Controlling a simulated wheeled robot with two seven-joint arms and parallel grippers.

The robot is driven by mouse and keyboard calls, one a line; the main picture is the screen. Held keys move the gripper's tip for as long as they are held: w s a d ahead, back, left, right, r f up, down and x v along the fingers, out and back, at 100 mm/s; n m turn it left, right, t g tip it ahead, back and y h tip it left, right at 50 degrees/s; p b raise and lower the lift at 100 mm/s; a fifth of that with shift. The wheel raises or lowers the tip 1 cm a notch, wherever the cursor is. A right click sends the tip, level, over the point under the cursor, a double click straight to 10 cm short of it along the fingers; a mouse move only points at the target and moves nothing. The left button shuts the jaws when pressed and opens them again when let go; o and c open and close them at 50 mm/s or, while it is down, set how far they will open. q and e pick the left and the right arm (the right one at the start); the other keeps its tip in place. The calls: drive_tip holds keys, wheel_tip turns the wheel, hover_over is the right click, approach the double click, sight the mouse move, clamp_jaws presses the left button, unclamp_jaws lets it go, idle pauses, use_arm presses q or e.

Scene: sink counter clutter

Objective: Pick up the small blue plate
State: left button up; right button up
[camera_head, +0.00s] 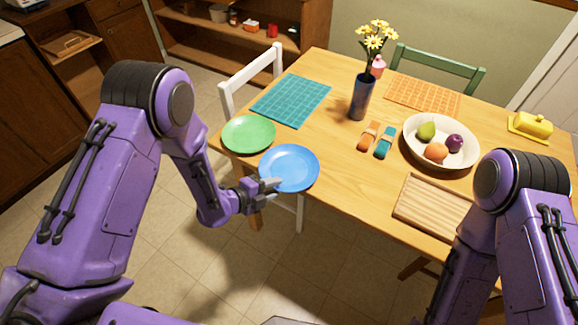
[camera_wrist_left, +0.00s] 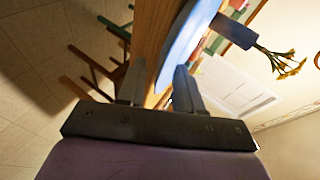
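The small blue plate (camera_head: 289,167) lies at the near left edge of the wooden table, its rim reaching the edge. My left gripper (camera_head: 268,187) is at the plate's lower left rim. In the left wrist view the plate (camera_wrist_left: 186,45) shows nearly edge-on, and its rim comes in between the two spread fingers of my left gripper (camera_wrist_left: 157,80), closer to the right-hand finger. A gap shows to the left-hand finger, so the gripper looks open; whether a finger touches the plate I cannot tell. My right gripper is out of view; only its arm shows at the right.
A green plate (camera_head: 248,134) lies just up and left of the blue plate. A dark vase (camera_head: 361,97) with yellow flowers, a white fruit bowl (camera_head: 411,151), a wooden tray (camera_head: 407,205) and a teal mat (camera_head: 291,100) are on the table. A white chair (camera_head: 228,98) stands at the left.

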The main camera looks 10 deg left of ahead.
use_arm(q)
clamp_jaws()
